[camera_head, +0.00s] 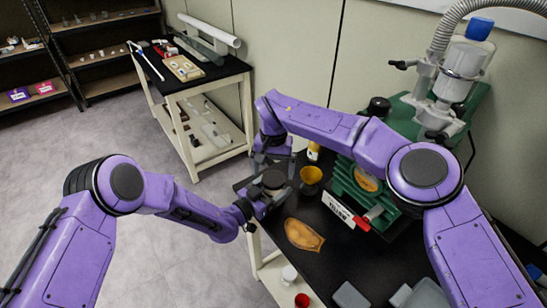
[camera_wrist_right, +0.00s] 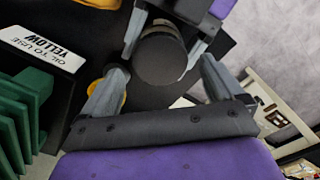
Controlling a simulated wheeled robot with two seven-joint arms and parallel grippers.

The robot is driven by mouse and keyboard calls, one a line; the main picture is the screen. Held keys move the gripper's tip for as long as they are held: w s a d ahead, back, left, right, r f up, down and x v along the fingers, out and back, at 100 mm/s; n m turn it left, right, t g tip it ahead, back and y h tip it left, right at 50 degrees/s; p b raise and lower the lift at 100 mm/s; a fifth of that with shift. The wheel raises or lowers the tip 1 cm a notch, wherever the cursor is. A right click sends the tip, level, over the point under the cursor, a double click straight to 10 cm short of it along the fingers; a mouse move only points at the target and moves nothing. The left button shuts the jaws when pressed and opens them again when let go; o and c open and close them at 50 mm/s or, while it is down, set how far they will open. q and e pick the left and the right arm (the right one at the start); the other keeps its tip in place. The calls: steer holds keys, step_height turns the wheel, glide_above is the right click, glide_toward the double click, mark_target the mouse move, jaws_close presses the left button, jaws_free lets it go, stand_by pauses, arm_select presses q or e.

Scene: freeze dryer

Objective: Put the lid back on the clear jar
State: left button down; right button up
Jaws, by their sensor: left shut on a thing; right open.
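A dark round lid-like disc (camera_head: 274,179) shows in the head view at my left gripper (camera_head: 262,190). In the right wrist view the disc (camera_wrist_right: 161,60) faces the camera, with a short band of a cylindrical body behind it. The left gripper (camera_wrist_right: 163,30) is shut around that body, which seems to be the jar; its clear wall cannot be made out. My right gripper (camera_head: 272,152) is open just behind the disc in the head view. Its fingers (camera_wrist_right: 160,85) stand on either side of the disc in the wrist view; contact cannot be told.
The green pump (camera_head: 358,195) with a red handle is further right. A side table (camera_head: 190,85) stands behind left.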

mark_target(274, 190)
steer(key=shift+f, duration=1.35)
steer(key=c, duration=1.2)
steer(key=shift+o, duration=0.2)
